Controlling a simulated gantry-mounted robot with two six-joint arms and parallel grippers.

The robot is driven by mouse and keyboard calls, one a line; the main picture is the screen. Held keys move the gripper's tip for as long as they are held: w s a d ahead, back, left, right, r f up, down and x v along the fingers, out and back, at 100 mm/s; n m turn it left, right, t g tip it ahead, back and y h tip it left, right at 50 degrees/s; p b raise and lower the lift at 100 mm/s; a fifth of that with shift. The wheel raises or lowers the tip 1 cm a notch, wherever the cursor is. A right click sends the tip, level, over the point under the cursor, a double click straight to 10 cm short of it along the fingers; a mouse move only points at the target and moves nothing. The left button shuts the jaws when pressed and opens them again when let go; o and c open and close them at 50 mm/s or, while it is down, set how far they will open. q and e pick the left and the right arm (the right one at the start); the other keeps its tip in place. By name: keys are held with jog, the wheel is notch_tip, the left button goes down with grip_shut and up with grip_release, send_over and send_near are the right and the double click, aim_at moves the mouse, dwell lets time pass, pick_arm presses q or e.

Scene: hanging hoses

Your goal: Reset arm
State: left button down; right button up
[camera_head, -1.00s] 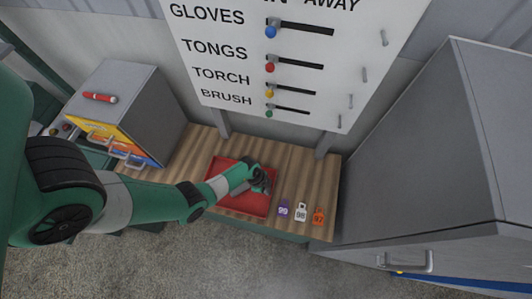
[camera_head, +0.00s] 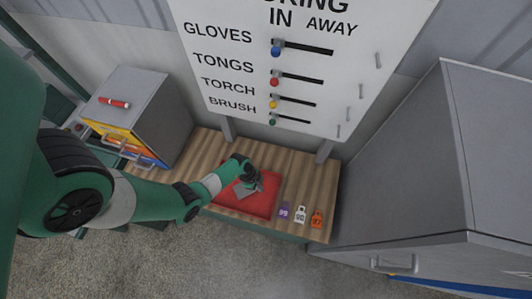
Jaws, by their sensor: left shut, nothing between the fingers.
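My left arm comes in from the left in the head view. My left gripper (camera_head: 247,187) is over the red tray (camera_head: 262,207) on the wooden bench. Its fingers are shut with nothing held between them. I cannot tell whether it touches the tray. My right gripper is out of view.
Purple (camera_head: 284,211), white (camera_head: 300,214) and orange (camera_head: 317,218) numbered tags lie right of the tray. A grey drawer cabinet (camera_head: 170,105) with a red torch-like item (camera_head: 114,102) stands left. A tall grey cabinet (camera_head: 410,180) bounds the right. A slider board (camera_head: 305,75) is behind.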

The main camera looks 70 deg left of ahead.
pick_arm(q)
jog(key=p+v, duration=0.1)
jog(key=v, duration=0.3)
jog(key=shift+s+r, duration=0.15)
jog(key=shift+r, duration=0.25)
